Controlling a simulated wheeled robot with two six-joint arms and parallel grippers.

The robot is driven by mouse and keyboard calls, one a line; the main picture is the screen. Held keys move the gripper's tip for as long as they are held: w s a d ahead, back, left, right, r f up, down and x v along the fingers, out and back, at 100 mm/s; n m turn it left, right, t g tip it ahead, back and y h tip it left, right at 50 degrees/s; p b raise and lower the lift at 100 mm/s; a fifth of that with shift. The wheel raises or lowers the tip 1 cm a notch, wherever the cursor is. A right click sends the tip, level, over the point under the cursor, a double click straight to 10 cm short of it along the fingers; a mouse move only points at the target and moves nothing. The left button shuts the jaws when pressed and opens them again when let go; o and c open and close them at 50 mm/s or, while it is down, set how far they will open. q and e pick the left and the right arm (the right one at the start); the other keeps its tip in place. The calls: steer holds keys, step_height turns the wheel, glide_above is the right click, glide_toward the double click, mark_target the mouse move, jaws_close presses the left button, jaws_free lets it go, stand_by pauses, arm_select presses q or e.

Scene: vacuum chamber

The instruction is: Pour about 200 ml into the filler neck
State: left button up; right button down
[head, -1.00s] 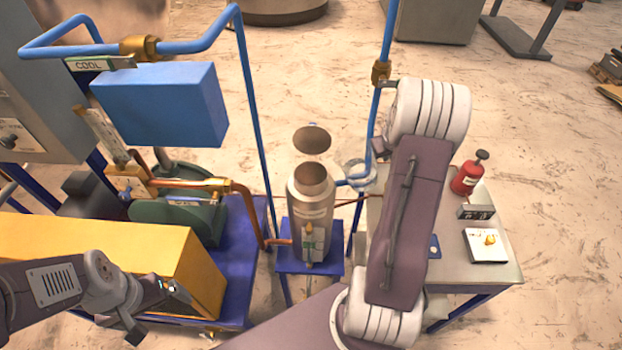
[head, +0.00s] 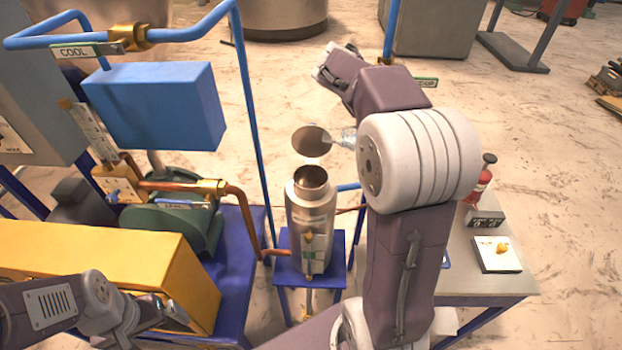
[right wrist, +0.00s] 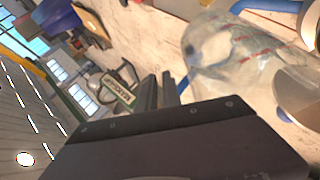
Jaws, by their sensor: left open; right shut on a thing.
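The metal vessel (head: 312,225) stands upright on a small blue stand; its open round filler neck (head: 311,177) faces up. A brown round disc (head: 311,141) shows just above the neck. A clear glass beaker (head: 348,137) shows up and right of the neck, apart from it, partly hidden by my right arm. The beaker fills the upper right of the right wrist view (right wrist: 235,55), with red marks on its wall; its liquid level is unclear. My right gripper (right wrist: 170,90) is shut on it. My left gripper (head: 178,318) is open and empty over the yellow box.
A grey table (head: 490,282) at right holds a red bottle (head: 478,185), a small dark device (head: 485,219) and a white pad (head: 497,254). Blue pipes (head: 250,130) rise behind the vessel. A yellow box (head: 110,265) and green motor (head: 172,222) stand at left.

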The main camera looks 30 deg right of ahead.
steer(key=shift+w+a+r+h, duration=0.2)
steer(key=shift+a+r+h, duration=0.25)
steer(key=shift+r, duration=0.35)
steer(key=shift+s+r, duration=0.1)
steer(key=shift+w+a+r+n+h+b, duration=0.2)
steer(key=shift+a+r+n+h+b, duration=0.3)
steer(key=shift+r+h, duration=0.4)
stand_by(0.7)
steer(key=shift+d, duration=0.35)
stand_by(0.3)
steer(key=shift+a+h+b, duration=0.4)
steer(key=shift+h+b, duration=0.05)
steer(key=shift+b, duration=0.05)
stand_by(1.6)
steer(key=shift+r, duration=0.15)
